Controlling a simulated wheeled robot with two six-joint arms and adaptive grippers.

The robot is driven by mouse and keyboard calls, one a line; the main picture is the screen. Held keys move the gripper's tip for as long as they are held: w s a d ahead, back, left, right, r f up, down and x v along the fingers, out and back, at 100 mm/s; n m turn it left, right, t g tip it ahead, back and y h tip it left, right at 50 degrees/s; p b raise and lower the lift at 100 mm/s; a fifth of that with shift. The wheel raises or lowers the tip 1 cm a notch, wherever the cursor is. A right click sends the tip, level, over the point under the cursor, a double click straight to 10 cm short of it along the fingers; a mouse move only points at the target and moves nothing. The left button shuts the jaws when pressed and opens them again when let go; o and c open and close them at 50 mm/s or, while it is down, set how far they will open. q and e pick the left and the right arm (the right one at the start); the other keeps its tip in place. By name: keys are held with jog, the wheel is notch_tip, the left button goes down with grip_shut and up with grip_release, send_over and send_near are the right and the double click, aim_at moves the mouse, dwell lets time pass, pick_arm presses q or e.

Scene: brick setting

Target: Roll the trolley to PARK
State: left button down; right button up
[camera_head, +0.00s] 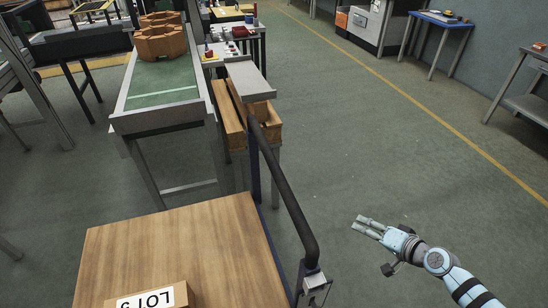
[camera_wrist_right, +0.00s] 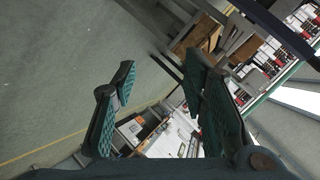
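The trolley has a flat wooden deck (camera_head: 180,245) at the bottom of the head view. A dark push handle (camera_head: 285,190) rises along its right side. My left gripper is not in view. No PARK marking can be made out.
A conveyor table (camera_head: 165,115) with brown blocks (camera_head: 160,38) stands ahead of the trolley. Wooden bins (camera_head: 265,128) stand beside it. The green floor (camera_head: 370,130) to the right is clear, crossed by a yellow line (camera_head: 440,120). A blue-topped table (camera_head: 441,19) stands by the far wall.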

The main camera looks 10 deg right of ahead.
jog(key=w+a+r+y, duration=0.2)
jog(key=a+r+y, duration=0.25)
jog(key=r, duration=0.75)
jog(key=n+y+p, duration=0.1)
jog(key=y, duration=0.4)
send_near(274, 166)
jog(key=shift+h, duration=0.25)
jog(key=x, duration=0.3)
jog(key=p+x, duration=0.1)
jog(key=x, duration=0.3)
jog(key=p+x, duration=0.1)
jog(key=x, duration=0.3)
jog(key=shift+w+d+f, duration=0.2)
jog(key=shift+d+f, duration=0.15)
jog(key=shift+f, duration=0.05)
jog(key=shift+c, duration=0.5)
grip_shut()
